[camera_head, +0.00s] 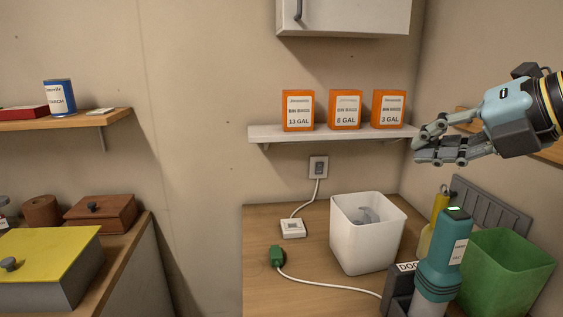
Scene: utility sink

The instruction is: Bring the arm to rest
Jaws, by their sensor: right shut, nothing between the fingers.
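My right gripper (418,150) comes in from the right at shelf height, in front of the right end of the white shelf (285,133). Its fingers are shut with nothing held between them. The forearm behind it is pale blue with a black and yellow band. My left gripper is not in view.
Three orange bin bag boxes stand on the white shelf: 13 GAL (298,112), 8 GAL (345,111) and 3 GAL (388,110). Below are a white bin (362,240), a teal device (440,265) and a green bin (500,275). A white cord crosses the wooden counter (310,268).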

